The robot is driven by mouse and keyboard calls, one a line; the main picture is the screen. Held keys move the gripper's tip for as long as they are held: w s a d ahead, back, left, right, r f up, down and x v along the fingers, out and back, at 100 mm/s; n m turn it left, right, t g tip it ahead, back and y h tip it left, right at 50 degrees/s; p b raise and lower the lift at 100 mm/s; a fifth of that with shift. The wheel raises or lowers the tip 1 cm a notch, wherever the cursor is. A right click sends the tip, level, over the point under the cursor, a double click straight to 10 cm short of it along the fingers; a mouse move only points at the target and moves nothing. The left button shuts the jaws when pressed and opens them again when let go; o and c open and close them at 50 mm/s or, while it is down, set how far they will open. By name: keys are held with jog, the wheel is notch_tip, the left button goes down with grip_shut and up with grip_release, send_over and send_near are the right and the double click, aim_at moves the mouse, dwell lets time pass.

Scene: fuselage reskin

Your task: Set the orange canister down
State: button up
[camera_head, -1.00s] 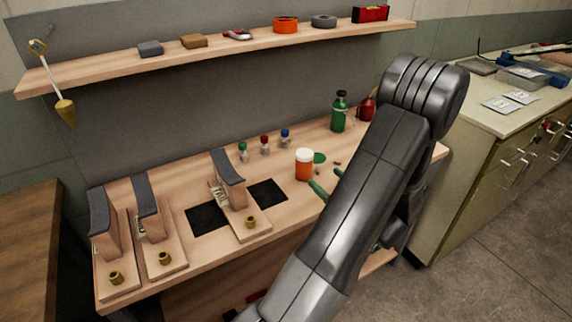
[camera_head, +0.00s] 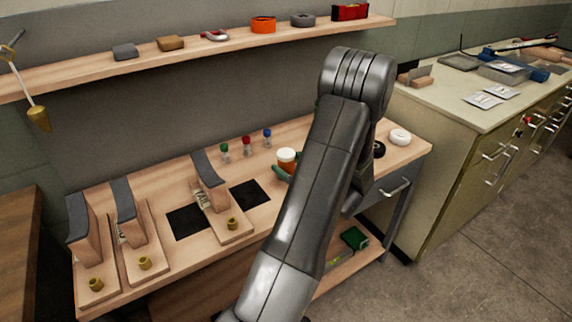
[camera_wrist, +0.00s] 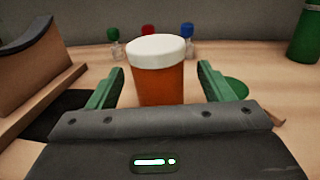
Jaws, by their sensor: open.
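The orange canister (camera_head: 287,158) with a white lid stands upright on the wooden workbench (camera_head: 262,214), partly hidden by my arm in the head view. In the wrist view, the canister (camera_wrist: 160,72) is between the two green fingers of my gripper (camera_wrist: 160,88). The fingers are spread, with a visible gap on each side of the canister. Its base is hidden behind the gripper body. In the head view, most of my gripper is hidden behind my arm.
Small bottles with green, red and blue caps (camera_head: 246,146) stand behind the canister. A green bottle (camera_wrist: 304,34) is at the right in the wrist view. Fixtures with curved dark tops (camera_head: 209,170) stand to the left, beside black squares (camera_head: 188,222). A shelf (camera_head: 200,52) runs above.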

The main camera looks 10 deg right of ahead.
jog(key=x, duration=0.3)
jog(key=shift+w+a+f, duration=0.1)
jog(key=shift+w+a, duration=0.15)
jog(key=shift+w, duration=0.05)
jog(key=c, duration=1.2)
